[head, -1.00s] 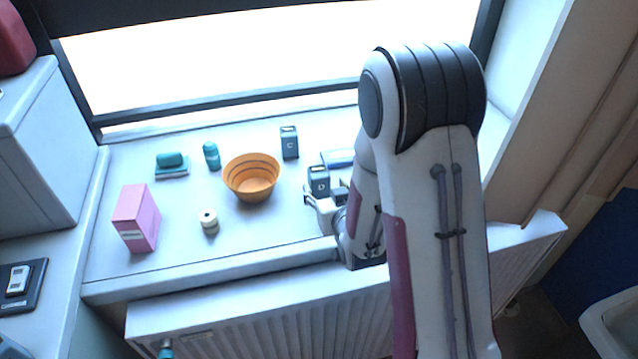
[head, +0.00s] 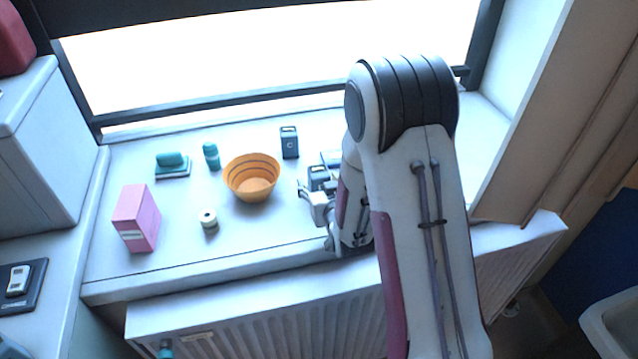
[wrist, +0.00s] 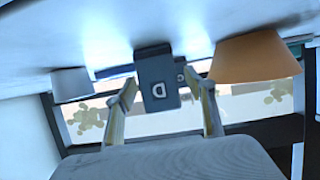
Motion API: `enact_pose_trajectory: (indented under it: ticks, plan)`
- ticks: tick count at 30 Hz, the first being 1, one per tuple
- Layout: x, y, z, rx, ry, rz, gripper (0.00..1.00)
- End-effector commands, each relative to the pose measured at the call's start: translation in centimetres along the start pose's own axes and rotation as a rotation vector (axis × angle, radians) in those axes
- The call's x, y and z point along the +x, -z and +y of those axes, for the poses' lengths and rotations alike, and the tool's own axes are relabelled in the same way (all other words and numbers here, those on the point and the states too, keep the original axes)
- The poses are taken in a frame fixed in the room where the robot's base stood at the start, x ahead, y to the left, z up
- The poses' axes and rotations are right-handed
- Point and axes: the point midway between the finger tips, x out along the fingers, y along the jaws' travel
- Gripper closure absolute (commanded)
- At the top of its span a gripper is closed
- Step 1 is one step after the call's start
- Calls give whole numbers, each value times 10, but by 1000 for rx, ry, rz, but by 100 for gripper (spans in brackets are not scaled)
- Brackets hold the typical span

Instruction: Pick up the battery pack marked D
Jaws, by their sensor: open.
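The battery pack marked D is a dark grey-blue block with a pale letter. It stands on the white sill. In the wrist view the pack (wrist: 157,80) is upside down between my two fingers, which are apart, with a gap visible at each side. My gripper (wrist: 169,90) is open. In the head view the pack (head: 318,174) shows just beyond my gripper (head: 310,193), its lower part hidden by the gripper. A similar pack marked C (head: 289,142) stands farther back to the left and peeks out behind D in the wrist view.
An orange bowl (head: 252,180) stands close left of my gripper. A pink box (head: 136,218), a cream spool-like item (head: 208,221) and teal items (head: 171,161) lie farther left. A pale blue-white object (head: 331,157) sits behind pack D. The window is at the back.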

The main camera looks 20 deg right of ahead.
Motion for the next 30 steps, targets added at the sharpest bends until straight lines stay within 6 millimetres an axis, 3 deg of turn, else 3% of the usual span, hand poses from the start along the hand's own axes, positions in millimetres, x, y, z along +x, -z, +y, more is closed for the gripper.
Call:
enact_pose_trajectory:
  ticks: [6, 22, 23, 29, 30]
  plan:
    - [14, 0, 0, 0, -1, 0, 46]
    - [15, 0, 1, 0, -1, 0, 46]
    - [15, 0, 1, 0, -1, 0, 48]
    - [14, 0, 1, 0, -1, 0, 100]
    - [14, 0, 1, 0, -1, 0, 100]
